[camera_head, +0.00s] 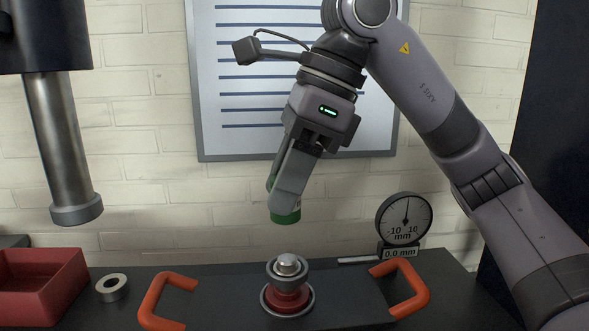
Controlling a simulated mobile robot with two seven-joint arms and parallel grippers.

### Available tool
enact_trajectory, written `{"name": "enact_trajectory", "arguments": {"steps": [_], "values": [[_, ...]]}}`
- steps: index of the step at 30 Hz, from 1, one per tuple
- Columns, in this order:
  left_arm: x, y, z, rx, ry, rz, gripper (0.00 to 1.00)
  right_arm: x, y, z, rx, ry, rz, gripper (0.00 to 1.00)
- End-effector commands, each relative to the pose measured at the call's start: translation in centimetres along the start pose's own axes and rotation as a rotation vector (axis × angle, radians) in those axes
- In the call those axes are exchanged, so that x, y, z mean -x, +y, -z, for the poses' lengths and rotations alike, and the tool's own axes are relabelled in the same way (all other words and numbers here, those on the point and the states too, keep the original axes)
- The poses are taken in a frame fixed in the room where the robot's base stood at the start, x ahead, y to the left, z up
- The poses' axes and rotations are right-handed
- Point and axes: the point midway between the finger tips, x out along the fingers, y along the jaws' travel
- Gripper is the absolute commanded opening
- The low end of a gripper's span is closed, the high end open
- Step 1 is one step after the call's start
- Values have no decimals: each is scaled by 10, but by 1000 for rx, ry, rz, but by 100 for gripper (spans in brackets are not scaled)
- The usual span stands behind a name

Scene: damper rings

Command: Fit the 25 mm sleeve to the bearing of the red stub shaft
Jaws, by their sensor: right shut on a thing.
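The red stub shaft (287,301) stands upright on the dark bench in the middle, with a grey metal bearing and a rounded silver tip (288,264) at its top. My right gripper (287,196) is shut on a green sleeve (285,217). It holds the sleeve in the air above the shaft, clearly apart from it. The fingers hide most of the sleeve, and no size marking is readable on it. My left gripper is not in view.
Orange handles (157,301) (414,287) flank the shaft. A dial gauge (403,219) reading 0.0 mm stands at the back right. A loose metal ring (112,288) lies by a red bin (40,286). A metal cylinder (62,140) hangs at the upper left.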

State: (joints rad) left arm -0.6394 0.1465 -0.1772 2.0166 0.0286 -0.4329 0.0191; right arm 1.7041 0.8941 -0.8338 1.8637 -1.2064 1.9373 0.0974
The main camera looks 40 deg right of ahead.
Motion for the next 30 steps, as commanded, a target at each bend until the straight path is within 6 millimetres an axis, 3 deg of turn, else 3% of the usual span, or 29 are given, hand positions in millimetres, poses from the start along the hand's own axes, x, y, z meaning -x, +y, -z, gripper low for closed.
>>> {"name": "enact_trajectory", "arguments": {"steps": [16, 30], "values": [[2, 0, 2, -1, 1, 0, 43, 4, 1, -1, -23, -6, 10, 0], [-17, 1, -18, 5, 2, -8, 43, -39, 1, 17, -24, -6, 10, 0]]}}
